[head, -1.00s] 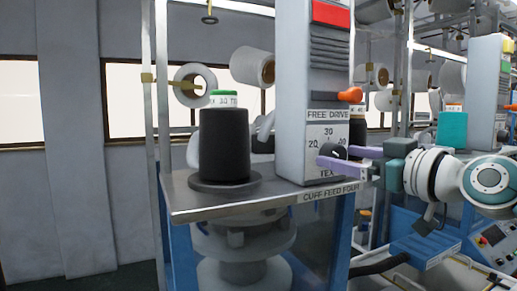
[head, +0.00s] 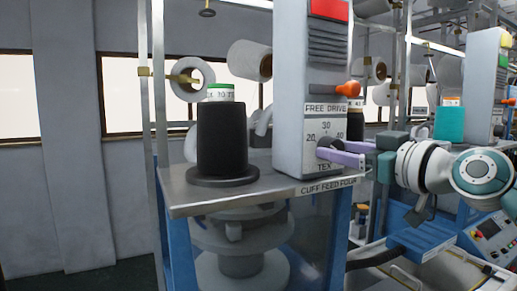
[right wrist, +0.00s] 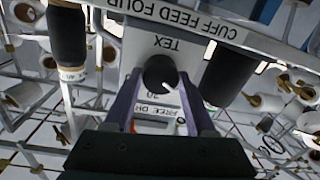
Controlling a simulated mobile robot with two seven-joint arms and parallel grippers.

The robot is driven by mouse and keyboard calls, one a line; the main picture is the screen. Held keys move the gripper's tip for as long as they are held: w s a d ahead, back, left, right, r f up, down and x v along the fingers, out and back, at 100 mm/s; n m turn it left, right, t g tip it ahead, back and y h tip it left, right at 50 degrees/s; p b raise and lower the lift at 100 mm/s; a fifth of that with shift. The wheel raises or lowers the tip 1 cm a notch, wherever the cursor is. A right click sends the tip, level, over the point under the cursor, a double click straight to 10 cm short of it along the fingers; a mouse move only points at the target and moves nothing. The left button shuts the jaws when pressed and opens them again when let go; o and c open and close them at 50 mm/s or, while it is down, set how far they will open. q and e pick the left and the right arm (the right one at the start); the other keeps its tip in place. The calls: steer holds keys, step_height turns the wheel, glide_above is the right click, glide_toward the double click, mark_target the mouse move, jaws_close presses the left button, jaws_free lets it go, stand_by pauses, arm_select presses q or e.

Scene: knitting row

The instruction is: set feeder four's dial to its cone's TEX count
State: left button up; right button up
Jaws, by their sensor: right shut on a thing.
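Feeder four's grey panel (head: 297,120) has a dial face marked 20, 30 and 40 above the word TEX. In the right wrist view its black dial (right wrist: 160,73), with a white pointer, sits between my purple fingertips. There the face is upside down, and the pointer leans to the lower right, seemingly near but not squarely at 30. My right gripper (head: 325,149) is shut on the dial and hides most of it in the head view. The dark cone (head: 221,140) stands left of the panel; its green-topped label (head: 220,93) appears to read TEX 30. My left gripper is not in view.
The cone stands on a metal shelf (head: 182,197) labelled CUFF FEED FOUR. Another feeder with a teal cone (head: 448,121) stands to the right. The floor at left is clear.

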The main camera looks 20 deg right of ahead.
jaws_close()
steer(key=shift+m, duration=0.3)
steer(key=shift+m+t+h+b, duration=0.3)
steer(key=shift+m+b, duration=0.55)
steer(key=shift+m, duration=4.85)
steer(key=o, duration=1.1)
jaws_free()
steer(key=shift+f, duration=0.1)
